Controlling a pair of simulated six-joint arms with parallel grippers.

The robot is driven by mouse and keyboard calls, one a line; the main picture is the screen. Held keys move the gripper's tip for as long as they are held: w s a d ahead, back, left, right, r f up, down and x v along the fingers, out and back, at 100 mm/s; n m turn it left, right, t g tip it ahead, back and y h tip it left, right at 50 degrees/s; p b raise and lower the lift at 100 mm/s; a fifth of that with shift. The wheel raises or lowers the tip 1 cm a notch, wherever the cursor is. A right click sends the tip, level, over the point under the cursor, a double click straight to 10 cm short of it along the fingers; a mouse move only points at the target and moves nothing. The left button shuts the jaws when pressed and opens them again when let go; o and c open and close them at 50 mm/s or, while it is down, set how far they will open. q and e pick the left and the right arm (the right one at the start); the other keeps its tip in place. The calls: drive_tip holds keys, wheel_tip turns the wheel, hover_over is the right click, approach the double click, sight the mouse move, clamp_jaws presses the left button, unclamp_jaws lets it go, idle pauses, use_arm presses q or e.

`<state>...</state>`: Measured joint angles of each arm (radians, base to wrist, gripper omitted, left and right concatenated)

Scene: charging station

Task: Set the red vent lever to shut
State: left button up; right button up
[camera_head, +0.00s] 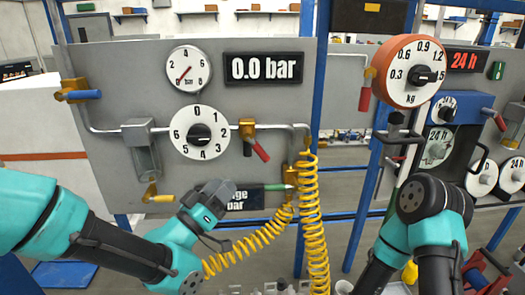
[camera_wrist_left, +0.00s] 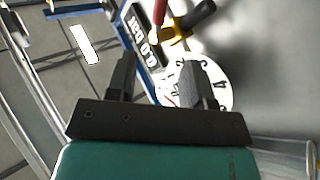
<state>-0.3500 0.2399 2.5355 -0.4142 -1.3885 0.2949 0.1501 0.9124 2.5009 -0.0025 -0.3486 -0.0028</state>
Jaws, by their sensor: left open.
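The red vent lever (camera_head: 261,151) appears to be the red handle on a brass valve (camera_head: 247,130), right of the white numbered selector dial (camera_head: 200,132). It slants down to the right. Its red handle (camera_wrist_left: 160,10) also shows at the top of the left wrist view, beyond the fingertips. My left gripper (camera_wrist_left: 157,65) is open and empty, its fingers before the panel near the dial (camera_wrist_left: 220,85) and apart from the lever.
A yellow coiled hose (camera_head: 316,230) hangs at the panel's right side. A blue lever (camera_head: 85,95), a yellow lever (camera_head: 162,198) and a pressure gauge (camera_head: 189,68) are on the panel. The display (camera_head: 263,68) reads 0.0 bar. Another red lever (camera_head: 365,98) hangs farther right.

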sight(260, 152)
use_arm(q)
drive_tip(key=a+m+g+h, duration=0.1)
drive_tip(key=f+m+g+h, duration=0.1)
drive_tip(key=g+h, duration=0.1)
drive_tip(key=shift+w+a+f+m, duration=0.2)
drive_tip(key=shift+w+a+m, duration=0.15)
drive_tip(key=shift+a+m, duration=0.05)
drive_tip(key=shift+d+r, duration=0.1)
drive_tip(key=x, duration=1.7)
drive_tip(key=shift+w, duration=0.15)
drive_tip(key=shift+c, duration=0.2)
clamp_jaws()
